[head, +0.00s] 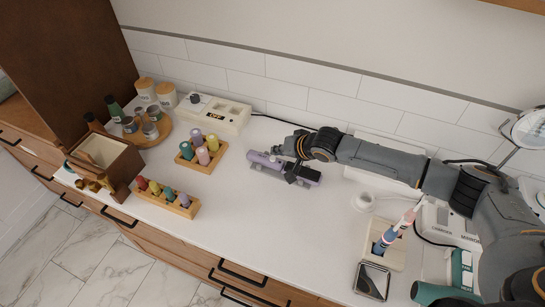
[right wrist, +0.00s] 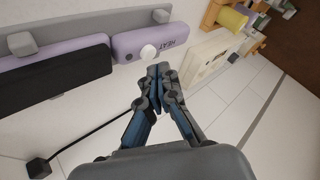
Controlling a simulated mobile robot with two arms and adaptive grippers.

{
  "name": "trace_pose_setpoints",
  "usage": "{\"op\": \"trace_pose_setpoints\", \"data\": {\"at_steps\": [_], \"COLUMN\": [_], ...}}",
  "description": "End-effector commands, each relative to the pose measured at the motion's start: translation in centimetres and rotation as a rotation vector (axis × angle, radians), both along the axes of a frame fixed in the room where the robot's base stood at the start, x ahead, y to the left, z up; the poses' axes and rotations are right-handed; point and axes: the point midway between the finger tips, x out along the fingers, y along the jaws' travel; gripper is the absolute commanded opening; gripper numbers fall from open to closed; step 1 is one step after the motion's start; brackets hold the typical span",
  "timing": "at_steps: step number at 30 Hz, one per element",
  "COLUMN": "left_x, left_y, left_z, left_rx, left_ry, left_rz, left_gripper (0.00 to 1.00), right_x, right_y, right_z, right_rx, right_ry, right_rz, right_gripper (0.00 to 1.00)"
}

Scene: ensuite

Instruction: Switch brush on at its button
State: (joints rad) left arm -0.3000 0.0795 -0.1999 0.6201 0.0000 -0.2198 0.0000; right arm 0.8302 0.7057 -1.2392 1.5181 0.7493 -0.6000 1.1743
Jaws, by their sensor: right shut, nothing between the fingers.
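A purple device (head: 263,161) lies on the white counter in the middle of the head view. In the right wrist view its purple body (right wrist: 150,42) carries the word HEAT and a white round button (right wrist: 148,53). My right gripper (right wrist: 158,72) is shut and empty, its fingertips close to that button; I cannot tell whether they touch it. In the head view the right gripper (head: 276,150) is at the device's back side. A slim toothbrush (head: 387,238) with a blue and pink handle stands tilted in a cream holder. My left gripper is not in view.
Wooden racks of coloured bottles (head: 168,197) are at left. A small square mirror (head: 371,281) and round mirror (head: 527,128) are at right. The front middle counter is clear.

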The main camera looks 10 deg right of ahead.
Motion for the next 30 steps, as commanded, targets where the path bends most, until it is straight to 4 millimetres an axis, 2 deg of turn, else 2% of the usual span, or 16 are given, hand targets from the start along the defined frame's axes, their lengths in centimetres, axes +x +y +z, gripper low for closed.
{"op": "trace_pose_setpoints", "data": {"at_steps": [7, 30], "left_x": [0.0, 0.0], "left_y": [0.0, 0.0], "left_z": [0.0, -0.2], "left_rx": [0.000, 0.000], "left_ry": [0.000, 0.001], "left_rz": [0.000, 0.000], "left_gripper": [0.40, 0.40], "right_x": [-0.1, 0.0], "right_y": [0.0, 0.0], "right_z": [-0.8, -1.3], "right_rx": [0.001, 0.001], "right_ry": [0.001, 0.000], "right_rz": [0.000, -0.001], "right_gripper": [0.00, 0.00]}}
